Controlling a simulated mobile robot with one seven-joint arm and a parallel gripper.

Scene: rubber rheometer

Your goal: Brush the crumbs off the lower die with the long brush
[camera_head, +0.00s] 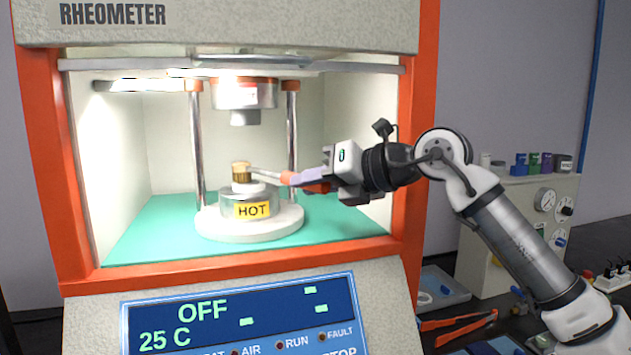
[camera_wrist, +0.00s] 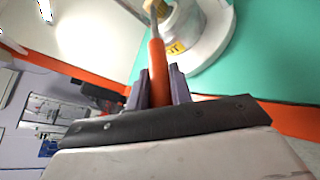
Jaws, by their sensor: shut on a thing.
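The long brush has an orange handle (camera_wrist: 158,75) and a thin pale shaft (camera_head: 266,172). The shaft runs left to a golden-brown block (camera_head: 241,172), which looks like the brush head. This block is over the middle of the lower die (camera_head: 226,203), a silver cylinder with a yellow HOT label. It seems to touch the die's pale top, but I cannot be sure. My gripper (camera_head: 298,181) is shut on the orange handle, to the right of the die inside the chamber. In the wrist view the handle lies between the purple-grey fingers (camera_wrist: 162,85). I cannot make out any crumbs.
The upper die (camera_head: 244,117) hangs above the lower die, between two metal columns (camera_head: 195,145). A white round base (camera_head: 288,222) sits on the teal floor (camera_head: 135,232). The orange frame (camera_head: 408,130) edges the opening. The panel (camera_head: 240,312) reads OFF and 25 C.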

